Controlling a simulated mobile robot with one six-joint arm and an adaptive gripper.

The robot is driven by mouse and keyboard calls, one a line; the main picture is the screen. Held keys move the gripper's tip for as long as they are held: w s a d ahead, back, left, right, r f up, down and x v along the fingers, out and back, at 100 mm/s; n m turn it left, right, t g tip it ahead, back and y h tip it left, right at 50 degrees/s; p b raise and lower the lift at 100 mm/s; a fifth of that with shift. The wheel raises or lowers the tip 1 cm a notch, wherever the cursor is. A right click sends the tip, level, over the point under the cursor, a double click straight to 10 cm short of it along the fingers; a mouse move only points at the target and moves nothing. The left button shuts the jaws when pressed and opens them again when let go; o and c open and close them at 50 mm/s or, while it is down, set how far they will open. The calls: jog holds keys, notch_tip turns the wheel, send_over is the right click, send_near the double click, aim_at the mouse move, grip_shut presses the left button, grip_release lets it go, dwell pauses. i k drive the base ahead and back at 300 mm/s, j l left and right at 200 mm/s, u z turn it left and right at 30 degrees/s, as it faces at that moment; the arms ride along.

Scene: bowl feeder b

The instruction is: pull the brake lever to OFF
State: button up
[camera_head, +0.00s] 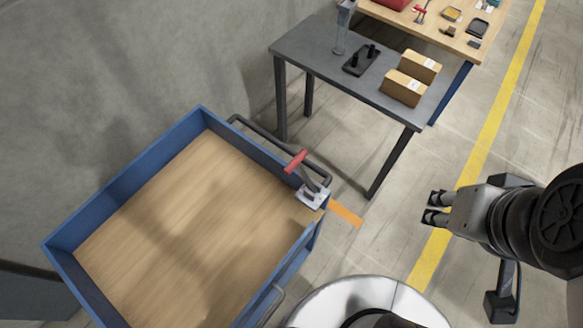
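The brake lever has a red handle (295,161) on a grey arm. It is mounted on a light metal base (313,195) at the right corner of a blue-walled cart (75,275) with a wooden bed. The lever leans up and to the left in the picture; no ON or OFF marking is readable. My gripper (436,208) is at the right, pointing left, well apart from the lever. Its two fingers are apart with nothing between them.
A dark push bar (262,132) runs along the cart's edge beside the lever. An orange strip (345,214) lies by the cart's corner. A grey table (318,52) with two cardboard boxes stands behind. Clear floor lies between my gripper and the cart.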

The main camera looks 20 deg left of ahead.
aim_at(295, 163)
jog(key=u, duration=0.4)
jog(key=i+l+u, duration=0.1)
jog(key=u, duration=0.25)
jog(key=l+u, duration=0.15)
jog(key=u, duration=0.25)
jog(key=l+u, duration=0.1)
jog(key=u, duration=0.25)
jog(key=i+u, duration=0.25)
jog(key=i+l, duration=0.05)
jog(key=i, duration=0.05)
